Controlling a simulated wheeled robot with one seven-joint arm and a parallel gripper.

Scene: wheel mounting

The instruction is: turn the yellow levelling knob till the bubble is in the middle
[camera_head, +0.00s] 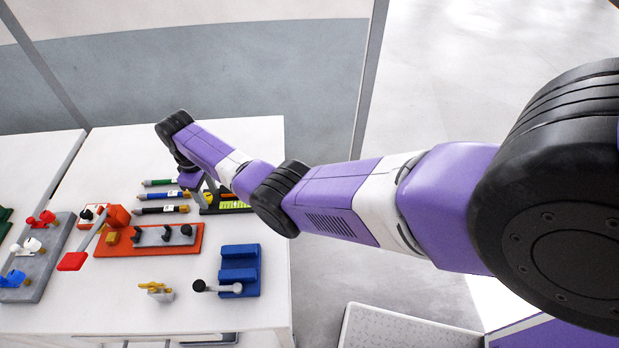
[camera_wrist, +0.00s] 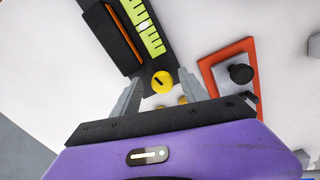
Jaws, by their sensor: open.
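The yellow levelling knob (camera_wrist: 162,82) has a dark slot line on its top. It sits at the end of a black levelling block (camera_wrist: 167,62) in the wrist view. A yellow-green vial (camera_wrist: 152,40) with dark marks runs along the block. A pale patch that looks like the bubble shows partway along it; the vial's far end meets the picture edge, so I cannot tell how centred it is. My gripper (camera_wrist: 158,79) is open, with one finger on each side of the knob; contact is unclear. In the head view, my arm partly hides the levelling block (camera_head: 212,208) and my gripper.
An orange plate (camera_head: 180,250) with grey and black parts lies close by; it also shows in the wrist view (camera_wrist: 212,72). A blue holder (camera_head: 239,268) stands nearer the front. The table's right edge is close to the block.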

